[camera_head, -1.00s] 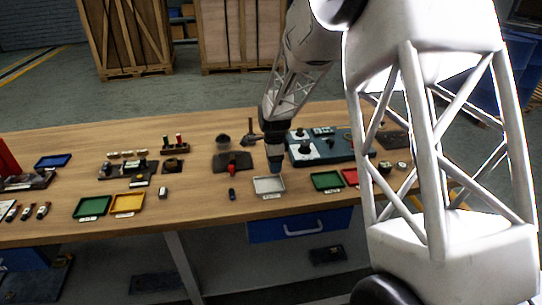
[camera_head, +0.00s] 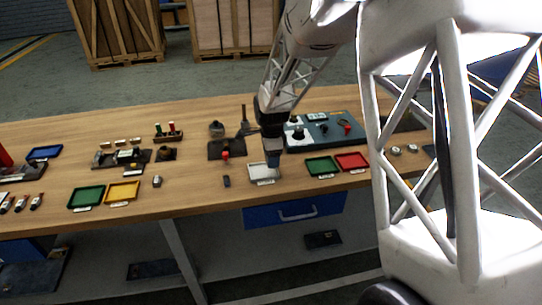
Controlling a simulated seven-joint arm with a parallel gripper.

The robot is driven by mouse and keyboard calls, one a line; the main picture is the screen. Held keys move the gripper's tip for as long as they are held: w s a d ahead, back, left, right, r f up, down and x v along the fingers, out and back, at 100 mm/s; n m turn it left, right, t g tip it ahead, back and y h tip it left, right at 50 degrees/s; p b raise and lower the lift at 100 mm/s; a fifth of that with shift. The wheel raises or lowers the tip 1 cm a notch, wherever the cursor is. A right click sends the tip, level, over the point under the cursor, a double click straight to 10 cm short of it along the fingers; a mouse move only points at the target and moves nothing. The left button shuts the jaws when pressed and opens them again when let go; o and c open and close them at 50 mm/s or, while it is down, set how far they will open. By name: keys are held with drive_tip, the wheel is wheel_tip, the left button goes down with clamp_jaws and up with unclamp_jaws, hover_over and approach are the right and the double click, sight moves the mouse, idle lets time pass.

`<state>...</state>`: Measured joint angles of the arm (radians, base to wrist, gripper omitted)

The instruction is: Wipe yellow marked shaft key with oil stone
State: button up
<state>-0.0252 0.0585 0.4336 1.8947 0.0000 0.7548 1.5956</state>
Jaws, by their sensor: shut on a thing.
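My gripper (camera_head: 273,163) points down at the right part of the grey-white tray (camera_head: 254,180) near the table's front edge. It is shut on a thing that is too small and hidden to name. The jaws cover part of the tray, and I cannot tell whether they touch it. A small dark block (camera_head: 227,181) lies on the table left of the tray. A small grey-and-white block (camera_head: 157,181) lies further left. I cannot make out a yellow-marked shaft key or tell which piece is the oil stone.
Green (camera_head: 322,166) and red (camera_head: 352,161) trays lie right of the grey-white tray. A dark teal board (camera_head: 335,143) with parts lies behind them. A dark fixture (camera_head: 226,149) stands behind left. Green (camera_head: 87,196) and yellow (camera_head: 122,192) trays lie at left.

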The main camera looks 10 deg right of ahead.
drive_tip(key=o, duration=0.4)
drive_tip(key=shift+c, duration=1)
drive_tip(key=w+a+r, duration=0.3)
drive_tip(key=w+a, duration=0.3)
drive_tip(key=w, duration=0.3)
drive_tip(key=w+a+r, duration=0.2)
drive_tip(key=w+a, duration=0.4)
drive_tip(key=w, duration=0.3)
drive_tip(key=shift+r, duration=0.4)
